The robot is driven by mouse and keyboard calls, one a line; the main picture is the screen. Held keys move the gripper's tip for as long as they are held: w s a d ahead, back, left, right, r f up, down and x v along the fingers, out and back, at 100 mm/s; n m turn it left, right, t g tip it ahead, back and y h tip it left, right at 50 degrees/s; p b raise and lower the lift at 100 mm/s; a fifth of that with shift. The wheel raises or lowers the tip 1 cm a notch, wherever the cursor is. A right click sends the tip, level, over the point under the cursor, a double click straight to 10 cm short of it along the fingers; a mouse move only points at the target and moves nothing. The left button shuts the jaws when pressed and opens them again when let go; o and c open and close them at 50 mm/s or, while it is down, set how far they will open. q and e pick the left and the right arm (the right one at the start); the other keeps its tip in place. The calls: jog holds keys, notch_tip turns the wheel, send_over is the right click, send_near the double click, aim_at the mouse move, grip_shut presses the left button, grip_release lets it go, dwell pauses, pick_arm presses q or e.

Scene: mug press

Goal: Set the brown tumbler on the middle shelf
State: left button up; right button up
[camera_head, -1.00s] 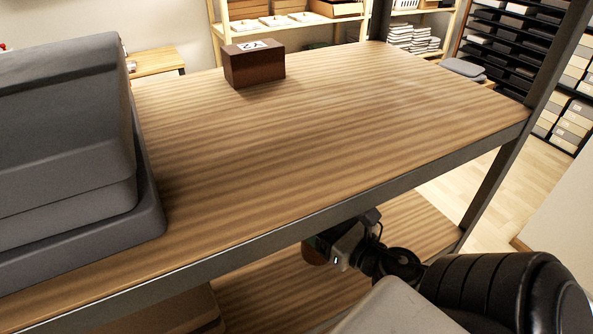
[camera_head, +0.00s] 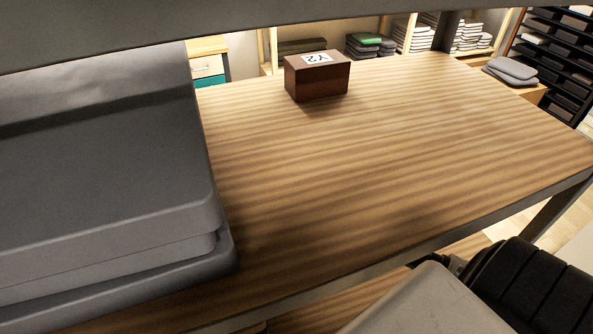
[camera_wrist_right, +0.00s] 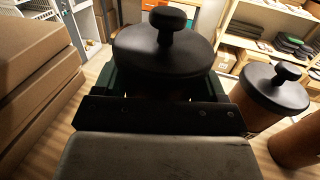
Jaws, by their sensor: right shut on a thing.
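In the right wrist view, my right gripper (camera_wrist_right: 162,92) is shut on the tumbler (camera_wrist_right: 165,52), seen from above with a round black lid and knob. Its body is mostly hidden beneath the lid and gripper. In the head view, a striped wooden shelf board (camera_head: 400,150) spans the picture, with a grey beam (camera_head: 200,25) above it and part of a lower board beneath its front edge. My right arm shows at the bottom right, but its gripper is hidden there. My left gripper is in neither view.
A brown labelled box (camera_head: 318,76) stands at the board's back. A large grey case (camera_head: 100,180) fills its left; the middle and right are bare. The wrist view shows another black-lidded brown canister (camera_wrist_right: 270,95), a brown cylinder (camera_wrist_right: 302,140) at right and brown boxes (camera_wrist_right: 38,75) at left.

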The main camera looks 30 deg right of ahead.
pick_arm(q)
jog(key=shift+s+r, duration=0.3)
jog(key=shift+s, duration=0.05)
pick_arm(e)
jog(key=shift+w+a+f, duration=0.1)
jog(key=shift+w+f, duration=1.65)
jog(key=shift+w, duration=0.3)
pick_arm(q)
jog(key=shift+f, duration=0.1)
pick_arm(e)
jog(key=shift+f, duration=0.1)
jog(key=o, duration=1.4)
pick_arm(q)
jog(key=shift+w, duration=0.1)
pick_arm(e)
jog(key=shift+o, duration=0.2)
jog(key=shift+s, duration=0.2)
pick_arm(q)
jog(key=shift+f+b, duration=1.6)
jog(key=shift+b, duration=0.05)
pick_arm(e)
jog(key=s, duration=1.1)
jog(key=shift+s+d, duration=0.2)
jog(key=shift+s, duration=0.15)
